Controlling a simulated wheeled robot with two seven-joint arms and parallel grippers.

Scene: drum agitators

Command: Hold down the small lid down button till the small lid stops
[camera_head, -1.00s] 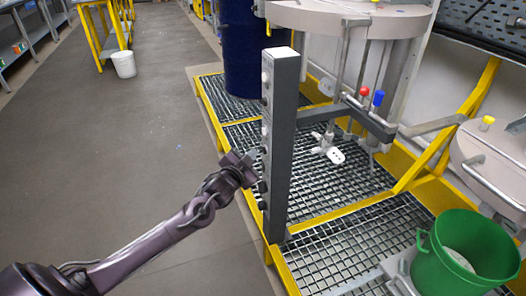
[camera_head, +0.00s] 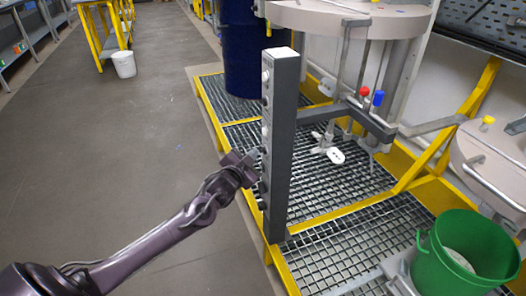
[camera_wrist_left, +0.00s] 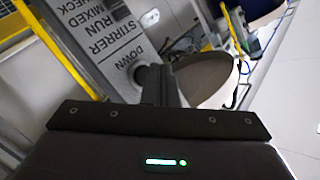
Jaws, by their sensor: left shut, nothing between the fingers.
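The grey control post (camera_head: 281,145) stands upright in the head view, with several buttons down its left side. My left gripper (camera_head: 255,158) is shut and empty, its tips at the post's lower half. In the left wrist view, the shut fingers (camera_wrist_left: 159,82) reach a dark round button (camera_wrist_left: 143,75) beside the word DOWN on the panel (camera_wrist_left: 95,40). The fingers partly hide the button; I cannot tell whether it is pressed in. A pale round lid (camera_head: 350,20) with rods beneath is at the top; a second one (camera_head: 490,160) is at the right edge. Which is the small lid is unclear.
A yellow-framed grating (camera_head: 335,235) lies around the post. A blue drum (camera_head: 243,50) stands behind it, and a green bucket (camera_head: 465,250) is at lower right.

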